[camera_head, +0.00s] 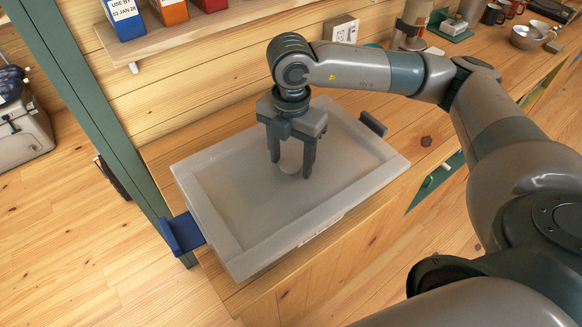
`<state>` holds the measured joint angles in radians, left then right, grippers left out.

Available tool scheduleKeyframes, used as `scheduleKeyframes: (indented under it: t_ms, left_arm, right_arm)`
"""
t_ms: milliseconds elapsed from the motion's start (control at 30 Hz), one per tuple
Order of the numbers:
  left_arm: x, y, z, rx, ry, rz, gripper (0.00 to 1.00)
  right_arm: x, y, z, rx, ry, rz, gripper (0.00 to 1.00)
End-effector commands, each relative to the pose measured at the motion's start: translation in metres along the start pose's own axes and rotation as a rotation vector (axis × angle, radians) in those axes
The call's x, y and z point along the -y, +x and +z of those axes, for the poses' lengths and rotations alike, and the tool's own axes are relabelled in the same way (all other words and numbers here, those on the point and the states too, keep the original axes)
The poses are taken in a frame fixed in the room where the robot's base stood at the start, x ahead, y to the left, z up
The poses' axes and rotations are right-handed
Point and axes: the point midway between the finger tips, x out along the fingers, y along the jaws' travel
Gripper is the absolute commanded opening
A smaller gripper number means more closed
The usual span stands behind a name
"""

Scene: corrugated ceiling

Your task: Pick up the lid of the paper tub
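The paper tub (262,262) is a pale, translucent rectangular box on the wooden counter, with a blue handle (182,233) at its left end and a dark one at its right end. Its grey lid (235,205) lies flat on top with a raised rim. My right gripper (291,168) points down over the lid's middle, its two fingers apart. A small pale round knob (290,163) shows between the fingers; I see no firm contact with it. My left gripper is not in view.
A wooden shelf (170,38) with several labelled boxes is on the wall behind the tub. A green post (95,110) stands left of the counter. Bowls (527,37), mugs and a green tray are at the back right. A socket (341,30) is on the wall.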

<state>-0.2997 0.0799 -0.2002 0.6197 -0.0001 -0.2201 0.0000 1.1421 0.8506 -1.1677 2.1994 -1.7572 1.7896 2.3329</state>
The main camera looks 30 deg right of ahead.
Motion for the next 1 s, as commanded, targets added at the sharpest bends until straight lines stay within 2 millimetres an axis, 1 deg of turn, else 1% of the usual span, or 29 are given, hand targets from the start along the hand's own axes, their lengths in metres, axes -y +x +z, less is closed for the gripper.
scheduleKeyframes:
  t_ms: [33, 67, 100, 167, 233, 267, 500, 633, 767, 867, 1000]
  left_arm:
    - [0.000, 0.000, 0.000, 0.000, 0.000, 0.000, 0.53]
    - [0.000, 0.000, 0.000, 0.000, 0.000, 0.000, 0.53]
    - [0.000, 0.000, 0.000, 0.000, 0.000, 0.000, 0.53]
    - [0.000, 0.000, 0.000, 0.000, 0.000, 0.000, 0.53]
    - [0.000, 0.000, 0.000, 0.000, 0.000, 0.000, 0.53]
    - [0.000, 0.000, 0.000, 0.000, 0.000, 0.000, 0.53]
    - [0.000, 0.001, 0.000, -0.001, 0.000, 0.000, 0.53]
    - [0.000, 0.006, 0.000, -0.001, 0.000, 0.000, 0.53]
    - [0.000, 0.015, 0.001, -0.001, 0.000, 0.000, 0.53]
    - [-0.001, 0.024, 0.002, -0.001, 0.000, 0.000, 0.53]
    - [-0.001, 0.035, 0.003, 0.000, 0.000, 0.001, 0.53]
  right_arm:
    - [0.000, 0.000, 0.000, 0.000, 0.000, 0.000, 0.42]
    - [0.000, 0.000, 0.000, 0.000, 0.000, 0.000, 0.35]
    - [0.000, 0.000, 0.000, 0.000, 0.000, 0.000, 0.25]
    - [0.000, 0.000, 0.000, 0.000, 0.000, 0.000, 0.11]
    - [0.000, -0.001, 0.000, 0.000, 0.000, 0.001, 0.09]
    - [0.000, -0.001, 0.000, 0.000, 0.000, 0.001, 0.05]
    - [0.000, -0.002, 0.000, 0.000, 0.000, 0.001, 0.05]
    - [-0.001, -0.007, 0.000, 0.001, -0.001, 0.002, 0.05]
    - [-0.001, -0.020, 0.000, 0.002, -0.002, 0.004, 0.05]
    - [-0.002, -0.035, 0.000, 0.001, -0.001, 0.006, 0.05]
    - [0.021, -0.050, 0.009, 0.003, 0.002, 0.004, 0.05]
